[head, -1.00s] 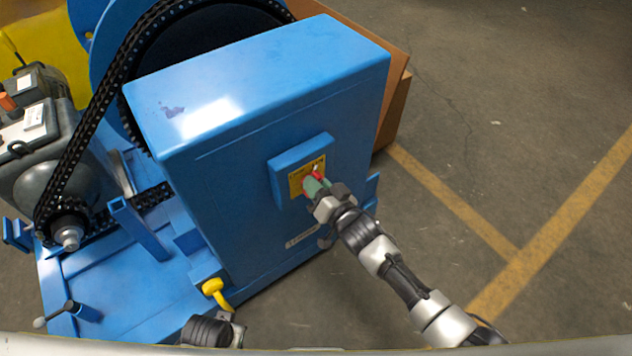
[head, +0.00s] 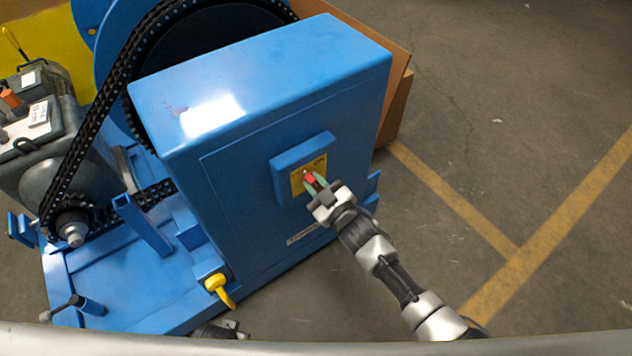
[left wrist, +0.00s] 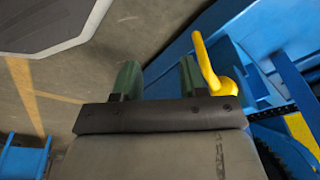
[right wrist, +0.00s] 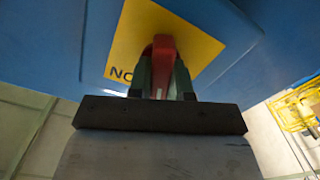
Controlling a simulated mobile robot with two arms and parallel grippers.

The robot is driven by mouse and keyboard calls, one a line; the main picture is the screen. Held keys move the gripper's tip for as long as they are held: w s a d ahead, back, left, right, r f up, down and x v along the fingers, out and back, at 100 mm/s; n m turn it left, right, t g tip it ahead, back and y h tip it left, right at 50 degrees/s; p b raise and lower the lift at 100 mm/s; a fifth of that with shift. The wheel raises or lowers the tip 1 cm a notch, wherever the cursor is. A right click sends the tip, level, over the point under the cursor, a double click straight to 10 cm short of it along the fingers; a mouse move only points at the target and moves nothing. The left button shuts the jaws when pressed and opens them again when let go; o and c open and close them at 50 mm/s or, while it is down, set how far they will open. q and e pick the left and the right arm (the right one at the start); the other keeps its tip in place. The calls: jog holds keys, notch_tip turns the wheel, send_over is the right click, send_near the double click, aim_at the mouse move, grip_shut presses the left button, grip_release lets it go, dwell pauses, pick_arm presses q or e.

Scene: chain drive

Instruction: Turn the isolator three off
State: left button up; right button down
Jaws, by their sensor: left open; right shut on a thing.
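The isolator is a red rotary handle (right wrist: 163,62) on a yellow plate (right wrist: 190,38), mounted on a blue box on the side of the blue machine cabinet. In the head view the red handle (head: 310,179) shows between my right fingertips. My right gripper (head: 315,185) is shut on the handle, with its green fingers on either side of it. The plate's lettering is partly hidden by the fingers in the right wrist view. My left gripper (left wrist: 157,78) is open and empty, low by the cabinet's base, beside a yellow hooked handle (left wrist: 207,65).
The yellow handle also shows in the head view (head: 219,289) at the cabinet's lower left corner. A black chain (head: 90,125) runs from the motor (head: 45,150) to a large wheel. A cardboard box (head: 394,110) stands behind. The floor at right is clear.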

jog(key=shift+n, duration=0.9)
jog(key=shift+s+f+n, duration=0.1)
jog(key=shift+n, duration=1)
pick_arm(q)
jog(key=shift+w+d+r, duration=0.1)
jog(key=shift+r, duration=0.4)
pick_arm(e)
jog(key=shift+a+n, duration=0.1)
jog(key=shift+n, duration=0.3)
pick_arm(q)
jog(key=shift+w, duration=0.1)
pick_arm(e)
jog(key=c, duration=1.2)
grip_release()
pick_arm(q)
jog(key=shift+w+r, duration=0.15)
jog(key=shift+w, duration=0.15)
pick_arm(e)
jog(key=shift+o, duration=0.8)
